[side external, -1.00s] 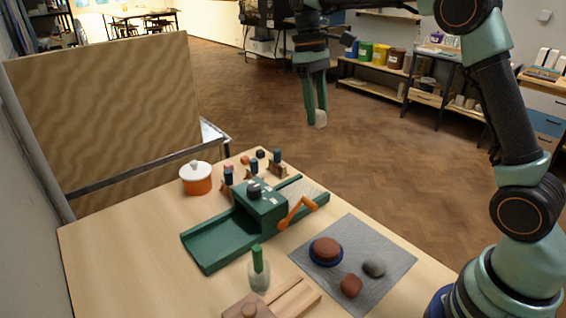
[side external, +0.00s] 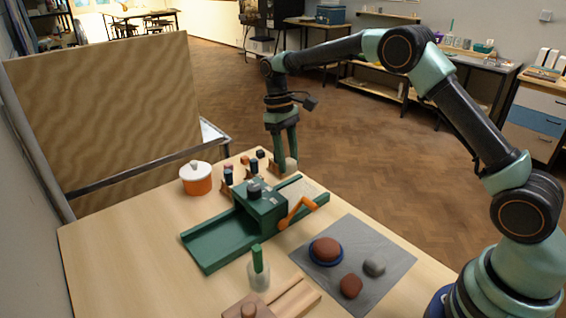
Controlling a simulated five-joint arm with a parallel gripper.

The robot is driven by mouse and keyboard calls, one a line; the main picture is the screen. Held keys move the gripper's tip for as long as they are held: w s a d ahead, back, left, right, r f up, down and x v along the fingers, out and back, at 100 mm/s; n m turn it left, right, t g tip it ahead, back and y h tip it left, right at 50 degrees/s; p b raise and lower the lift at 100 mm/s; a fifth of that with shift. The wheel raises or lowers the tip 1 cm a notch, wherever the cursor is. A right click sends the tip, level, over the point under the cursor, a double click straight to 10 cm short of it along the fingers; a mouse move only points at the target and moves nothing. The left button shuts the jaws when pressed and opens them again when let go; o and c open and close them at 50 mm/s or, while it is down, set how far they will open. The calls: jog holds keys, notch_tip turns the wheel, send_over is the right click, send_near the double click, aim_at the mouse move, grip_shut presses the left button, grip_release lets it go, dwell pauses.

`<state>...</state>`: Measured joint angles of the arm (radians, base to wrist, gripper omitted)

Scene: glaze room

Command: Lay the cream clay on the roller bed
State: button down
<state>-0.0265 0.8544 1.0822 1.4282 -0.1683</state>
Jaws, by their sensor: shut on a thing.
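My gripper (side external: 286,167) is shut on the cream clay (side external: 291,165), a small pale lump between its fingertips. It hangs pointing down near the back of the table, just behind the far end of the green slab roller (side external: 262,208). The roller has a pale speckled bed (side external: 301,190) on its far right side, a green tray (side external: 218,240) on its near left side and an orange crank. The clay appears close to the speckled bed's far end. I cannot tell its height or whether it is over the bed.
A grey mat (side external: 372,247) holds a red-brown lump on a blue dish (side external: 325,252), another red-brown lump (side external: 351,286) and a grey lump (side external: 375,265). An orange pot (side external: 196,179), small dark-topped tools and a green-handled tool (side external: 258,268) stand around the roller.

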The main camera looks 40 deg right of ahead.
aim_at(288, 198)
jog(key=shift+w+f+x, duration=0.1)
jog(key=shift+w+x, duration=0.2)
jog(key=shift+x, duration=1.1)
jog(key=shift+w+f+x, duration=0.1)
jog(key=shift+w+x, duration=0.25)
jog(key=shift+x, duration=1.05)
jog(key=shift+w+x, duration=0.3)
jog(key=shift+x, duration=1.1)
jog(key=shift+f, duration=0.15)
jog(key=shift+c, duration=1.9)
grip_release()
